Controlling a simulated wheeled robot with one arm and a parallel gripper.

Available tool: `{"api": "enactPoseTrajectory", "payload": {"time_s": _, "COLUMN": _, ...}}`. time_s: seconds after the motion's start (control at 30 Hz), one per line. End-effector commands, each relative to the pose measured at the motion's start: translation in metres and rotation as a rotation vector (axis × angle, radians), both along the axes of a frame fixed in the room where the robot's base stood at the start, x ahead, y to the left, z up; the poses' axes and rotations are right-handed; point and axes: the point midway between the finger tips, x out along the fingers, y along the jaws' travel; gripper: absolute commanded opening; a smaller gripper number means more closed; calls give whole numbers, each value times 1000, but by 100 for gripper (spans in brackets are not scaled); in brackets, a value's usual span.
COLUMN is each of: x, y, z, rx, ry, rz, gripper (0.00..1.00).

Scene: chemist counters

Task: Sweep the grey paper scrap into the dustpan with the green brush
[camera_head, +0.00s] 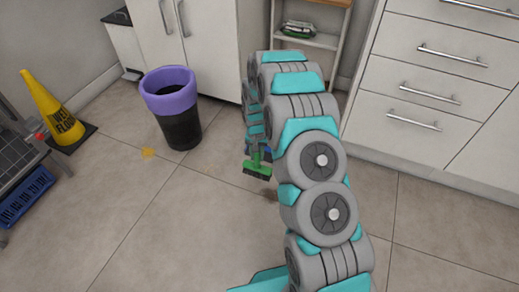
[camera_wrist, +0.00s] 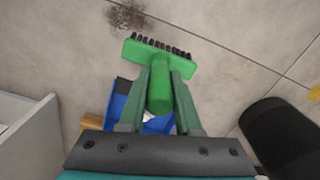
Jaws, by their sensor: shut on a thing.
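My gripper (camera_wrist: 163,76) is shut on the handle of the green brush (camera_wrist: 160,47). The brush's dark bristles point away from the gripper, just over or on the floor; I cannot tell which. The brush also shows in the head view (camera_head: 257,168), beyond my arm. The blue dustpan (camera_wrist: 119,106) lies on the floor, partly hidden behind my fingers and the brush. A small pale bit (camera_wrist: 149,117) shows at the dustpan between the fingers; I cannot tell whether it is the grey paper scrap. No other scrap is clear in either view.
A dark speckled patch (camera_wrist: 127,16) lies on the floor past the bristles. A purple-rimmed black bin (camera_head: 180,125) and a yellow wet-floor sign (camera_head: 52,110) stand at the left. White drawers (camera_head: 430,80) stand right.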

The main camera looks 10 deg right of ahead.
Motion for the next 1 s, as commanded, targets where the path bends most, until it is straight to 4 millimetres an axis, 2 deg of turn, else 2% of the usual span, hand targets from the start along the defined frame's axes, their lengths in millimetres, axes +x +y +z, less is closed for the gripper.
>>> {"api": "enactPoseTrajectory", "payload": {"time_s": 0.03, "x": -1, "y": 0, "z": -10, "rx": 0, "ry": 4, "rz": 0, "gripper": 0}}
{"api": "enactPoseTrajectory", "payload": {"time_s": 0.2, "x": -2, "y": 0, "z": -32, "rx": -1, "ry": 7, "rz": 0, "gripper": 0}}
{"api": "enactPoseTrajectory", "payload": {"time_s": 0.5, "x": -1, "y": 0, "z": -62, "rx": -1, "ry": 4, "rz": 1, "gripper": 0}}
{"api": "enactPoseTrajectory", "payload": {"time_s": 0.7, "x": 0, "y": 0, "z": -70, "rx": 0, "ry": 2, "rz": 1, "gripper": 0}}
{"api": "enactPoseTrajectory", "payload": {"time_s": 1.0, "x": 0, "y": 0, "z": -70, "rx": 0, "ry": 2, "rz": 1, "gripper": 0}}
